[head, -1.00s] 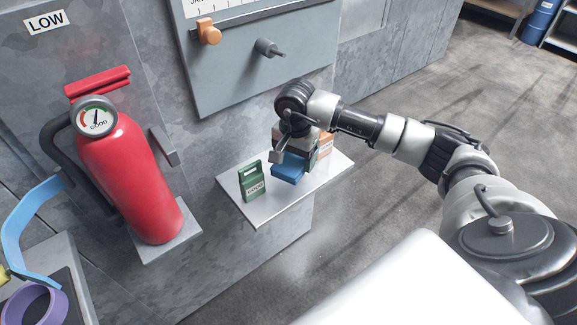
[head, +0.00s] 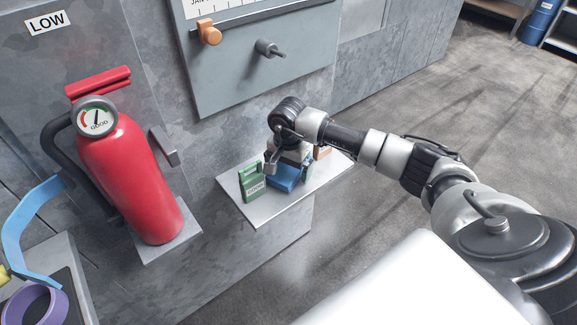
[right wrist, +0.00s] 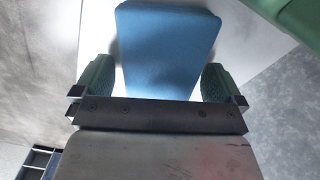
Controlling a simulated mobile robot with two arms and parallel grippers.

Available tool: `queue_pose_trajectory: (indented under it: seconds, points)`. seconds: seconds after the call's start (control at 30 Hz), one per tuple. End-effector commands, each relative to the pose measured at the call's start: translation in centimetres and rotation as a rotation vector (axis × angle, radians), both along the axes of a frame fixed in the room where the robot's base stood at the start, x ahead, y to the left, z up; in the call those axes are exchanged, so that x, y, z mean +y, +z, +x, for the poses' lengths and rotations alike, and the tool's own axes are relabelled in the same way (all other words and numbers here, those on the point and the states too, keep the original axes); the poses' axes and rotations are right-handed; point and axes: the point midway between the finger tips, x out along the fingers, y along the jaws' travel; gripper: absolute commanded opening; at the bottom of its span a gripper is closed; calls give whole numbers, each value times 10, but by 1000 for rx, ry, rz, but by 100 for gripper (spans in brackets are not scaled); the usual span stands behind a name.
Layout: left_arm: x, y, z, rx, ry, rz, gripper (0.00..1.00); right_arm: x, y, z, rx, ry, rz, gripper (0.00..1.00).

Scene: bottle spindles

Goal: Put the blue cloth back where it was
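The blue cloth (head: 285,177) is a flat folded block at the small grey shelf (head: 268,212), just right of the green tag (head: 251,182). My right gripper (head: 284,162) points down over it. In the right wrist view the cloth (right wrist: 165,48) lies between the two green fingers of my right gripper (right wrist: 158,78) and reaches past their tips. The fingers sit wide, close along its sides, and seem to hold it. Whether its underside touches the shelf is hidden. My left gripper is not in view.
A small orange thing (head: 322,152) stands at the shelf's right end, partly behind my arm. A red extinguisher (head: 130,175) stands left of the shelf. A grey board with a peg (head: 268,48) and an orange knob (head: 209,32) hangs above. The shelf's front part is bare.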

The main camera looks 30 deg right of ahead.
Motion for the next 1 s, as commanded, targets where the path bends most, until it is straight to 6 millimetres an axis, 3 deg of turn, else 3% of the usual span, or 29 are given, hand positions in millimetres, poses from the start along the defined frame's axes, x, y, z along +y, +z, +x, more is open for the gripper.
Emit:
queue_pose_trajectory:
  seconds: [0.27,0.7,1.0]
  points:
    - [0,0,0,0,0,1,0,0,3,0,-1,0,0,99]
    - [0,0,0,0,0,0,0,0,66,1,-3,0,-1,99]
    - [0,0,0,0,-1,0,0,0,76,0,0,0,0,99]
